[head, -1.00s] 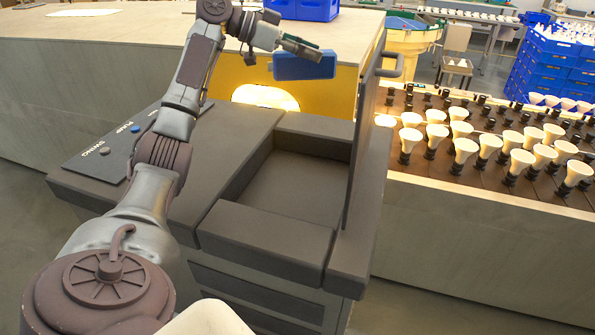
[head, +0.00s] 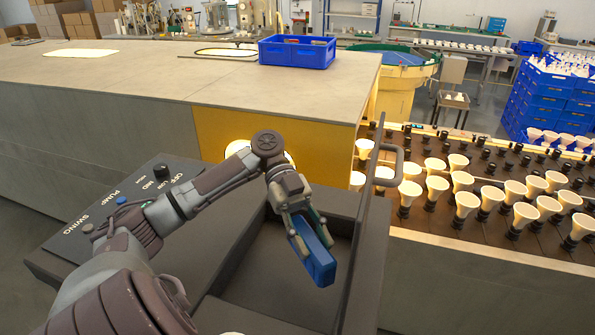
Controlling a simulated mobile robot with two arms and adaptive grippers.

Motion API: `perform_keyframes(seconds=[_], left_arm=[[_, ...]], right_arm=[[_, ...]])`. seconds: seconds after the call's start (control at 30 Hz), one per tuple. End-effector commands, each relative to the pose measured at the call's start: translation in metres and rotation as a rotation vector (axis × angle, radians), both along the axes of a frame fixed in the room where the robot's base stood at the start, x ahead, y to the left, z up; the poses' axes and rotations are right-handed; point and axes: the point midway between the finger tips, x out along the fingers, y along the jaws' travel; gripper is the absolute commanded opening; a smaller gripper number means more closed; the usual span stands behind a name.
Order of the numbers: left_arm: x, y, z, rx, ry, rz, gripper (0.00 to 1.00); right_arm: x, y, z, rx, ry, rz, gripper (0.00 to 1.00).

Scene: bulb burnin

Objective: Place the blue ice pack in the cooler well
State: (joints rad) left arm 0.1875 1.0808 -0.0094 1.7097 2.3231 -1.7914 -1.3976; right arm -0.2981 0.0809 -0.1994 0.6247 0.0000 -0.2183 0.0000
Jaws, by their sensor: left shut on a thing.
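The blue ice pack (head: 319,262) is a flat blue block, held tilted with its lower end pointing down and to the right. My left gripper (head: 304,232) is shut on it, with a finger along each side. The cooler well (head: 268,276) is the dark square recess in the grey cooler top, and the ice pack hangs over it. I cannot tell how far the pack is above the well floor. My right gripper is not in view.
The cooler's raised lid (head: 365,225) with its handle (head: 392,166) stands upright at the well's right side. A control panel with knobs (head: 122,201) is on the left. Rows of bulbs (head: 466,205) stand to the right. A blue crate (head: 297,51) sits on the counter behind.

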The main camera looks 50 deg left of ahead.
Motion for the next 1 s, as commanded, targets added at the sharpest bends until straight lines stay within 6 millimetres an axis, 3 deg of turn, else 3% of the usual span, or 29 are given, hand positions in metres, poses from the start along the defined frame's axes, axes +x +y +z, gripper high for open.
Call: perform_keyframes(seconds=[0.3, 0.7, 0.93, 0.97, 1.0], left_arm=[[-0.004, -0.002, -0.048, -0.003, 0.005, -0.009, 0.00], [-0.003, -0.001, -0.094, -0.001, 0.003, -0.006, 0.00], [-0.003, -0.002, -0.099, -0.001, 0.001, -0.008, 0.00], [-0.003, -0.001, -0.099, 0.001, 0.002, -0.008, 0.39], [-0.003, -0.001, -0.099, 0.001, 0.002, -0.008, 0.45]], right_arm=[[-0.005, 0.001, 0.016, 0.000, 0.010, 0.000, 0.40], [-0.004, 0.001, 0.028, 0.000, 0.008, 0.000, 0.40], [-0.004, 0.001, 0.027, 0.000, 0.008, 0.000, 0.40], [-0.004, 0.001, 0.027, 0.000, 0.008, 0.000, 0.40], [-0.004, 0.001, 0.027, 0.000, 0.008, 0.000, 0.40]])
